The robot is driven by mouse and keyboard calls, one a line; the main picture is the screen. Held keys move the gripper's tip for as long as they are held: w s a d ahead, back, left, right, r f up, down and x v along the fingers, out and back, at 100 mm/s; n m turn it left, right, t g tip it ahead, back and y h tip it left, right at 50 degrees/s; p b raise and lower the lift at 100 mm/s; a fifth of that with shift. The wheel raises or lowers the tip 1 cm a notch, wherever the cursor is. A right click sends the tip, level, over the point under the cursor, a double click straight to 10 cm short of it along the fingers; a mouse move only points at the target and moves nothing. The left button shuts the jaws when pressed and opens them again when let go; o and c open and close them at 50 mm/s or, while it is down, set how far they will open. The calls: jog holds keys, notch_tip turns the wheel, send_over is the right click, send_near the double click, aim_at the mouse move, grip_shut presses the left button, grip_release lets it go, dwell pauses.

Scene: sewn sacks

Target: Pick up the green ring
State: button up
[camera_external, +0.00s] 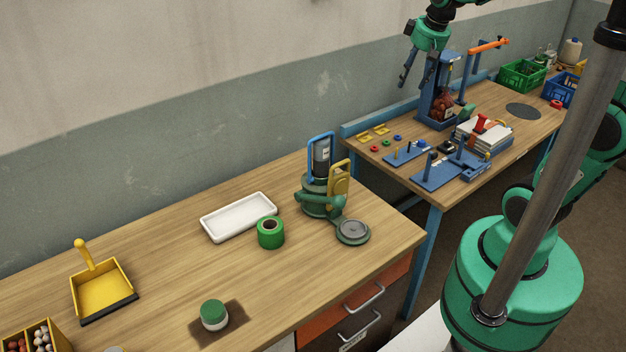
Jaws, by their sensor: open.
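A small green ring (386,143) lies flat on the far wooden table, near its left end. A small red ring (374,149) lies to its left and a small blue ring (397,138) to its right. My gripper (412,79) is open and looks empty. It hangs high over the back of the far table, above and to the right of the rings in the picture, well apart from them. Nothing covers the green ring.
Yellow pieces (372,133) lie behind the rings. A blue peg plate (405,155) lies in front, and a tall blue stand (452,75) rises to the right. A larger green roll (271,232) stands on the near table.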

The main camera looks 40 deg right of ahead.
jog(key=w+d+f+g+p, duration=0.1)
jog(key=w+d+f, duration=0.15)
jog(key=w, duration=0.25)
jog(key=w+d+f+p, duration=0.1)
jog(key=w+d, duration=0.2)
jog(key=w, duration=0.2)
jog(key=g+p, duration=0.3)
jog(key=p, duration=0.1)
send_over(386, 143)
notch_tip(386, 143, down, 27)
jog(key=shift+w+d, duration=0.4)
jog(key=shift+f, duration=0.15)
jog(key=shift+f, duration=4.1)
jog(key=shift+f, duration=0.1)
